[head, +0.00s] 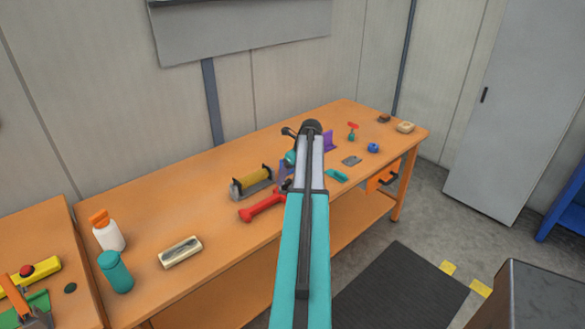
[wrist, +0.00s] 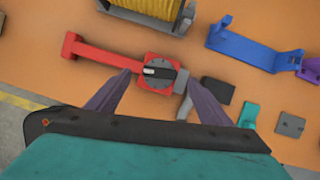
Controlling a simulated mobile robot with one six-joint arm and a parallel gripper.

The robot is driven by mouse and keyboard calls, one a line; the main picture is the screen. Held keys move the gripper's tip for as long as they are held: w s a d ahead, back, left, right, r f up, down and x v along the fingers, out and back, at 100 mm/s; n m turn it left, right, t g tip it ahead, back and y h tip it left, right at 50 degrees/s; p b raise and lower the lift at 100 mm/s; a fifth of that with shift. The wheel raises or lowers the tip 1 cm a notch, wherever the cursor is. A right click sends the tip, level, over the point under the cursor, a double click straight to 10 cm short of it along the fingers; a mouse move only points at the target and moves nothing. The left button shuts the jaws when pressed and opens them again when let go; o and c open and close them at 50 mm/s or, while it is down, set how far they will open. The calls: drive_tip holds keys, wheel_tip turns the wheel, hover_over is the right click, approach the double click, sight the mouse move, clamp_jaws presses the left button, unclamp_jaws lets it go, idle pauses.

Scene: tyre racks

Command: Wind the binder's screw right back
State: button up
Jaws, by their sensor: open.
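The red binder (wrist: 105,54) lies flat on the orange workbench, a long bar with a red square block at its right end. On that block sits its screw, a round black knob (wrist: 160,72) with a pale pointer. In the head view the binder (head: 262,207) lies just left of my arm, which hides its right end. My gripper (wrist: 160,80) is open, its two dark fingers at the left and right of the block. I cannot tell whether they touch it. A grey piece (wrist: 184,82) adjoins the block's right side, by the right finger.
A yellow spool on a grey stand (head: 252,182) lies behind the binder. A blue bracket (wrist: 255,45) lies to the right in the wrist view, with small black, teal and grey (wrist: 290,124) parts nearby. A cream block (head: 180,251) lies further left on the workbench (head: 220,225).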

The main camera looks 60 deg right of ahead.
sight(286, 182)
drive_tip(key=shift+p+x, duration=0.7)
drive_tip(key=shift+x, duration=2.45)
drive_tip(key=c, duration=1.1)
drive_tip(key=shift+n, duration=0.4)
drive_tip(key=n+y+p, duration=0.1)
drive_tip(key=n, duration=0.2)
drive_tip(key=shift+y+p, duration=0.3)
drive_tip(key=n+y+p, duration=0.1)
drive_tip(key=n, duration=0.2)
drive_tip(key=n+g+y+p, duration=0.1)
drive_tip(key=n, duration=0.3)
drive_tip(key=shift+n+g+y+p, duration=0.45)
drive_tip(key=shift+n+g, duration=0.25)
drive_tip(key=shift+n, duration=1.1)
